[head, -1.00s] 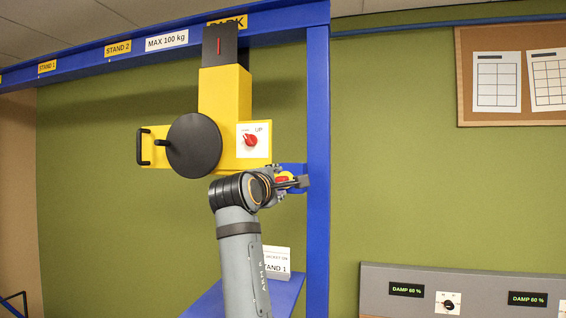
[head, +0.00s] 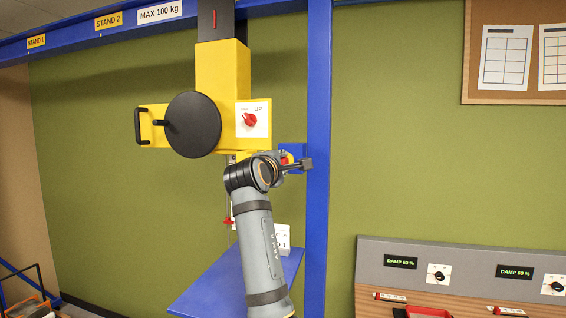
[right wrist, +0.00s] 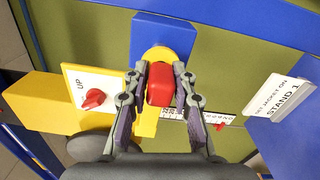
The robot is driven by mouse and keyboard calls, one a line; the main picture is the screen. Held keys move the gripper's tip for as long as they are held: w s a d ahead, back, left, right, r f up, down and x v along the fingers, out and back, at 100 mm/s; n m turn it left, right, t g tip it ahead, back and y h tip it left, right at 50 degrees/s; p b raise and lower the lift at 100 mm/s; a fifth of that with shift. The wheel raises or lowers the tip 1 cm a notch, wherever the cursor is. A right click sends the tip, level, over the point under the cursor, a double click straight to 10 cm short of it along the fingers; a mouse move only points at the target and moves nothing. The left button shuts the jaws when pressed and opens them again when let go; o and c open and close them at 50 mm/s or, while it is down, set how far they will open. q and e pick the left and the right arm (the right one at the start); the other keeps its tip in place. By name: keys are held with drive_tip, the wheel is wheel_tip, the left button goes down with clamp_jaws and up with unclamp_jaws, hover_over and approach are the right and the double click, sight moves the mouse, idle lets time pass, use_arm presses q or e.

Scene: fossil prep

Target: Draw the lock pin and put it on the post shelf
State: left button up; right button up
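The lock pin's red knob (right wrist: 160,84) sits against a round yellow part, with a blue block (right wrist: 164,35) behind it in the right wrist view. My right gripper (right wrist: 161,76) has a finger on each side of the knob, apparently touching it. In the head view my right gripper (head: 290,164) is beside the post, below the yellow hoist body (head: 222,90), and mostly covers the pin. A small blue block (head: 293,151) is on the blue post (head: 318,210). A larger blue shelf (head: 205,285) lies lower, left of the post. My left gripper is out of view.
The yellow body carries a black disc (head: 193,125), a handle and a red UP switch (head: 249,120). A white STAND 1 card (head: 283,238) stands on the lower shelf. A grey panel (head: 470,262) with dials is at right.

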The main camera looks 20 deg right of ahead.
drive_tip(key=shift+r, duration=0.1)
clamp_jaws()
drive_tip(key=shift+s+a+f+b, duration=0.1)
drive_tip(key=shift+f+b, duration=0.15)
drive_tip(key=shift+b, duration=0.05)
drive_tip(key=shift+s+a+r, duration=0.2)
drive_tip(key=shift+s, duration=0.2)
drive_tip(key=shift+s+a+f+b, duration=0.2)
drive_tip(key=shift+b, duration=0.2)
drive_tip(key=b+v, duration=0.5)
drive_tip(key=b, duration=0.5)
drive_tip(key=shift+r, duration=0.1)
idle(0.4)
idle(0.4)
